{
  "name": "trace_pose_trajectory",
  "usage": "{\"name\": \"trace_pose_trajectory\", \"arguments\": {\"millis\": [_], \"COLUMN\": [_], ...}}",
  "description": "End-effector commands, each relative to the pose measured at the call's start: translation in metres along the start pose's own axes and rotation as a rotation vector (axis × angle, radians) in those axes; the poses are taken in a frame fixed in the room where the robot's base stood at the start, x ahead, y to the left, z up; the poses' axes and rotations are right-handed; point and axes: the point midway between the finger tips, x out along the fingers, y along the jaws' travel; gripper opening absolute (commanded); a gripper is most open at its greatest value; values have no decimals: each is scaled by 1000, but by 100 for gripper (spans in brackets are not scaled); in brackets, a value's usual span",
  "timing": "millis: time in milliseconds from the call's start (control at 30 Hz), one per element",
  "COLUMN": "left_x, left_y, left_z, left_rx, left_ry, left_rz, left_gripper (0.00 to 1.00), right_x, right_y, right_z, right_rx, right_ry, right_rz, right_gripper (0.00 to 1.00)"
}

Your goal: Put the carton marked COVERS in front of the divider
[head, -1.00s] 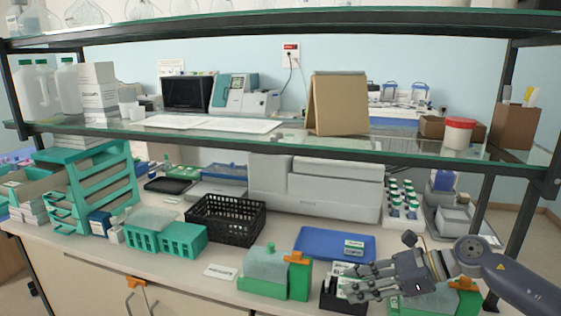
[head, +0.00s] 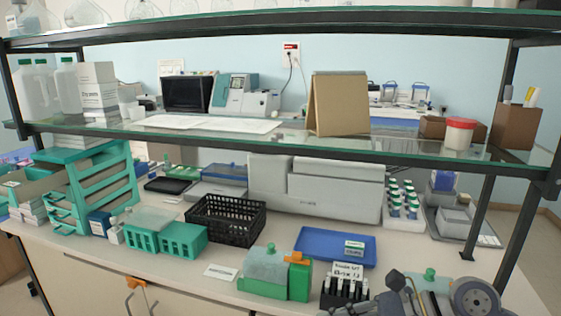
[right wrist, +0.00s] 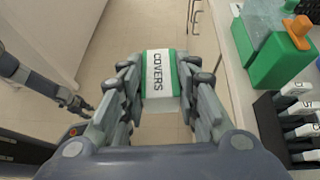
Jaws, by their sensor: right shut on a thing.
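The white and green carton marked COVERS (right wrist: 157,72) is between the fingers of my right gripper (right wrist: 160,98), which is shut on it. In the right wrist view the carton is over the floor, just off the bench's front edge. In the head view my right arm is low at the bottom right, and the carton is not visible there. A brown upright board (head: 338,104) stands on the glass shelf; I cannot tell if it is the divider. My left gripper (right wrist: 84,107) shows small at the left of the right wrist view; its opening is unclear.
A black slide rack (head: 345,292) and a green staining box (head: 265,275) stand near the bench's front edge. A blue tray (head: 335,246) lies behind. A white tub with a red lid (head: 459,133) and a brown box (head: 515,127) stand on the shelf, right of the board.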

Motion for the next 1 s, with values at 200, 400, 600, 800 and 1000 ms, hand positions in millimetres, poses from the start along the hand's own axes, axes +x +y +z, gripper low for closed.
{"name": "trace_pose_trajectory", "arguments": {"millis": [200,400,600,800,1000], "left_x": [0,0,0,0,0], "left_y": [0,-1,-1,-1,-1], "left_z": [-1,-5,-9,-8,-8], "left_rx": [1,1,1,1,1], "left_ry": [2,8,13,13,13], "left_rz": [0,-1,-1,-1,-1], "left_gripper": [32,32,32,32,32], "right_x": [-21,-46,-68,-78,-78], "right_y": [17,26,33,36,36], "right_z": [-17,-39,-59,-67,-70], "right_rx": [61,128,181,202,206], "right_ry": [-2,-1,0,-2,-4], "right_rz": [-104,-223,-321,-367,-371], "right_gripper": [9,9,9,9,9]}}
